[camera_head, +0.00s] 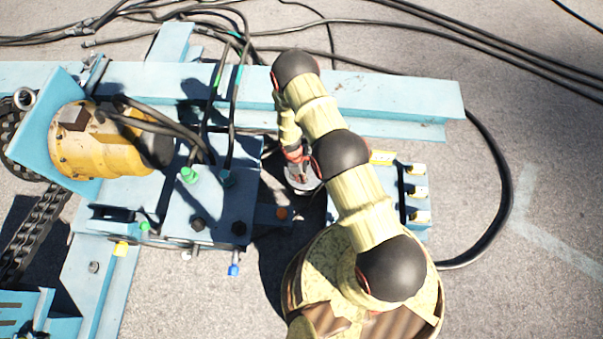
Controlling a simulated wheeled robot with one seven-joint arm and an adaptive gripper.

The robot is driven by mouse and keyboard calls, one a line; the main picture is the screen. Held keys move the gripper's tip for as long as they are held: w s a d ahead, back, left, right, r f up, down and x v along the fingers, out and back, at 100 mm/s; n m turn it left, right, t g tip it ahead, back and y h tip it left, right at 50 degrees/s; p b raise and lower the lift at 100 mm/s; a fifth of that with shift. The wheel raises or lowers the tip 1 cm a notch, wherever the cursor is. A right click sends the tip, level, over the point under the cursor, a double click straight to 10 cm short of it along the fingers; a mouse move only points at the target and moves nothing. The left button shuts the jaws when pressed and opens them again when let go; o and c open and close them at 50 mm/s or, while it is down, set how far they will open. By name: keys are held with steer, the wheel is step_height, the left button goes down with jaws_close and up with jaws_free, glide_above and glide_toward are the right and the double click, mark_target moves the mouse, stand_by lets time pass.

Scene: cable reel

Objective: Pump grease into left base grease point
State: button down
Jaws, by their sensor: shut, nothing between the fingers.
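My gripper (303,182) points down, partly hidden under my arm, in the gap between the blue machine block (215,205) and the smaller blue box (405,180) at the right. Its fingers look shut, and I see nothing held. I cannot tell which fitting is the left base grease point.
A blue beam (400,97) crosses behind my arm. A yellow motor (100,140) and a chain (35,235) are at the left. The box carries several yellow-white fittings (419,192). Black cables (495,140) lie behind and right. Open pavement (540,280) is at the lower right.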

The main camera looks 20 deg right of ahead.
step_height(320, 180, down, 11)
steer(key=s+b, duration=0.1)
steer(key=b, duration=0.5)
steer(key=shift+s+a+r, duration=0.15)
steer(key=shift+a, duration=0.15)
steer(key=s+a+r+p, duration=0.2)
steer(key=s+r, duration=0.1)
steer(key=r, duration=0.3)
steer(key=s+a+r+p, duration=0.3)
steer(key=r, duration=0.2)
steer(key=shift+r, duration=0.35)
steer(key=shift+d, duration=0.1)
stand_by(0.5)
